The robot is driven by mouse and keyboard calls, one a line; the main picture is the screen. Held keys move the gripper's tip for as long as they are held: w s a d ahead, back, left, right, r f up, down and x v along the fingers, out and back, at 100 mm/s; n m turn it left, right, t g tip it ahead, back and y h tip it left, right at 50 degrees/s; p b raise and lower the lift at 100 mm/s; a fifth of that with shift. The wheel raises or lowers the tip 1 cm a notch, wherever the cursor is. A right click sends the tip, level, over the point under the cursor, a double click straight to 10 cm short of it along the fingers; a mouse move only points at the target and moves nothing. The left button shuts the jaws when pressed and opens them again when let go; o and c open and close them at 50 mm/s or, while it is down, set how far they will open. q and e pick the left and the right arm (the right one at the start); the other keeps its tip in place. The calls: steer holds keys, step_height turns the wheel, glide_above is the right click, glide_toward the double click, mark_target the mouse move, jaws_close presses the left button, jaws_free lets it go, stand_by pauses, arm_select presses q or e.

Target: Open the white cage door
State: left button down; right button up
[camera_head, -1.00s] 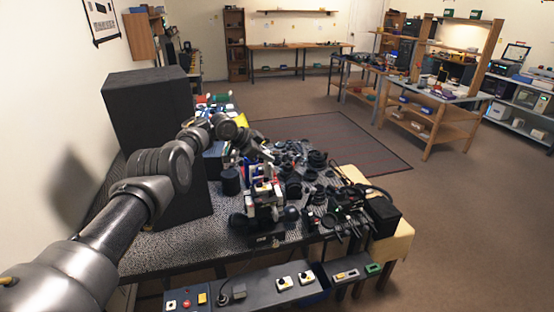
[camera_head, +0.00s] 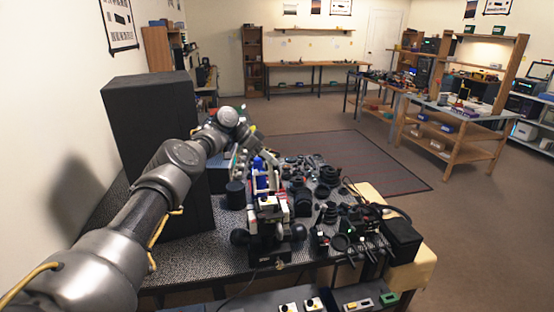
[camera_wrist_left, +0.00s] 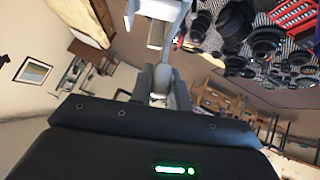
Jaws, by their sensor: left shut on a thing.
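My left gripper (camera_head: 254,146) reaches over the bench from the left, at the back of a white, black and blue upright device (camera_head: 268,203). In the left wrist view its fingers (camera_wrist_left: 161,75) are close together, shut on a pale white part (camera_wrist_left: 155,18) at the top of the picture. I take this part to be the white cage door, but only a piece of it shows. In the head view the wrist and clutter hide the grip, so I cannot tell how far the door stands open. My right gripper is not in view.
Many black lens parts (camera_head: 327,190) crowd the bench right of the device. A black case (camera_head: 402,240) sits at the right edge. A control panel (camera_head: 345,300) is in front.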

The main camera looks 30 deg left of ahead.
arm_select(q)
steer(key=shift+s+f, duration=0.1)
steer(key=shift+f, duration=0.15)
steer(key=c, duration=1.3)
jaws_free()
steer(key=shift+a, duration=0.1)
steer(key=shift+r, duration=0.1)
steer(key=shift+a+r, duration=0.1)
steer(key=shift+r, duration=0.05)
steer(key=shift+b+v, duration=1.25)
steer(key=shift+v, duration=3.95)
steer(key=shift+a, duration=0.1)
steer(key=shift+c, duration=0.2)
